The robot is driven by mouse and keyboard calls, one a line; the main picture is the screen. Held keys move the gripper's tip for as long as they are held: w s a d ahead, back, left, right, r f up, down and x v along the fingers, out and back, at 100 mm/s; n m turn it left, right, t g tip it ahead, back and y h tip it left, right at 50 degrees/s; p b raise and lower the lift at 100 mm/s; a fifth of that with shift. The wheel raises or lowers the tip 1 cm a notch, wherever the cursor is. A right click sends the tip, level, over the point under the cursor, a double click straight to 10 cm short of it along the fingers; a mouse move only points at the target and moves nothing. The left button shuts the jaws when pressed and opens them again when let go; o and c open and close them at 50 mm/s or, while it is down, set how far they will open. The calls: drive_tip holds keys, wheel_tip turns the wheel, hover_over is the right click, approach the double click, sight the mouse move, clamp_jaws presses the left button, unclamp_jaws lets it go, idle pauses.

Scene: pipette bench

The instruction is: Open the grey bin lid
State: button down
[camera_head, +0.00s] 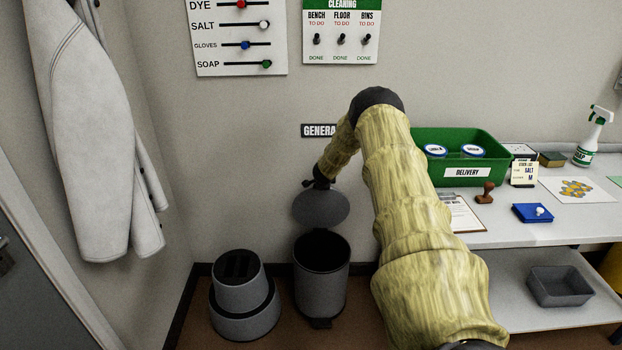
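The grey bin (321,290) stands on the floor against the wall, below the "GENERA..." sign. Its dark round mouth shows uncovered. The grey lid (321,208) is raised above the back edge of the mouth and tilted up toward the wall. My gripper (318,185) is at the upper edge of the lid, small and dark at the end of my arm. Its fingers are too small and dark to tell whether they are open or shut, or whether they touch the lid.
A grey step stool (241,297) stands just left of the bin. A white coat (90,130) hangs at the left. At the right, a bench (520,232) carries a green delivery box (427,180), a stamp and a spray bottle. A grey tray (560,288) sits on the lower shelf.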

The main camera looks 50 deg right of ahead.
drive_tip(key=shift+w+d, duration=0.2)
drive_tip(key=shift+w, duration=0.1)
drive_tip(key=c, duration=1.7)
unclamp_jaws()
drive_tip(key=shift+d, duration=0.1)
drive_tip(key=shift+o, duration=0.2)
drive_tip(key=shift+s, duration=0.1)
drive_tip(key=v, duration=1.1)
drive_tip(key=shift+a+r, duration=0.25)
drive_tip(key=shift+r, duration=0.1)
